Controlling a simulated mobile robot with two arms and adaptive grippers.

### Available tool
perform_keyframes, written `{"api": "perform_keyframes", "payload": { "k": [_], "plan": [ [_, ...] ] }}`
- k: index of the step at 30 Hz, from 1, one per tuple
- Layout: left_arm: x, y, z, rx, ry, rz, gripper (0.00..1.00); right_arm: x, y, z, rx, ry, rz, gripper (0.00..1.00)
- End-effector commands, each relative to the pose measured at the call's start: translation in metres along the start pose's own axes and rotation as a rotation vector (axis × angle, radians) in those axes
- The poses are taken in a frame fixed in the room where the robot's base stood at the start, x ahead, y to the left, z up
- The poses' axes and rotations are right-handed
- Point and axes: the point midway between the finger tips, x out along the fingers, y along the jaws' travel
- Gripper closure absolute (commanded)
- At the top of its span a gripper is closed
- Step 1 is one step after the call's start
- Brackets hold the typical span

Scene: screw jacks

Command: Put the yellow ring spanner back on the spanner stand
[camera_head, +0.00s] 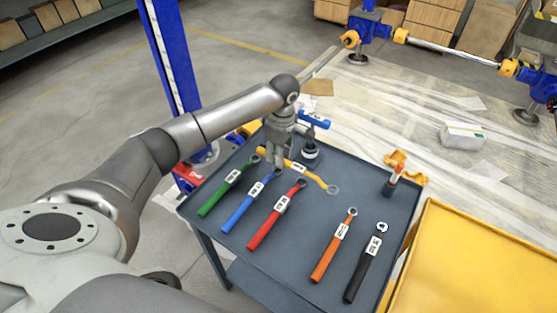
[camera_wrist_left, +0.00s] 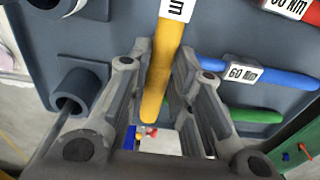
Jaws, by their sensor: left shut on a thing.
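The yellow ring spanner (camera_head: 315,177) is in my left gripper (camera_head: 277,163). Its ring end points right, over the dark grey-blue top of what looks like the spanner stand (camera_head: 364,190). In the left wrist view, the yellow handle (camera_wrist_left: 163,75) runs between the two fingers (camera_wrist_left: 162,60), which are shut on it. A white label shows on the handle. I cannot tell whether the spanner touches the top or is just above it. Green (camera_head: 228,187), blue (camera_head: 251,200), red (camera_head: 276,214), orange (camera_head: 333,247) and black (camera_head: 366,263) spanners lie on the same top. My right gripper is not in view.
A blue-handled tool (camera_head: 314,120) and a dark round piece (camera_head: 310,150) are close behind my left gripper. An orange-handled tool (camera_head: 393,178) stands at the right edge. A yellow cart (camera_head: 480,260) is at the right. The gap between the red and orange spanners is clear.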

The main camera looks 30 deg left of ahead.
Motion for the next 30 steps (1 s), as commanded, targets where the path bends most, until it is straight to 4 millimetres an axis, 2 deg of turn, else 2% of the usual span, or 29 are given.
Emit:
{"api": "perform_keyframes", "payload": {
  "k": [7,19,20,24,30],
  "plan": [
    [0.029,0.001,0.001,-0.002,-0.001,-0.001,1.0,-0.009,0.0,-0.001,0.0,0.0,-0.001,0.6],
    [0.036,0.002,0.001,-0.001,0.0,0.002,1.0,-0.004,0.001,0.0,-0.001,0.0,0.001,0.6],
    [0.036,0.001,0.001,-0.001,0.0,0.0,0.76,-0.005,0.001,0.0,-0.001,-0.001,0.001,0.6],
    [0.035,0.001,0.001,-0.001,0.0,0.0,0.58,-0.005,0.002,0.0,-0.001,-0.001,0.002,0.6],
    [0.035,0.001,0.001,-0.001,0.0,0.0,0.57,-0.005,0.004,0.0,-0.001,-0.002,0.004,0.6]
  ]
}}
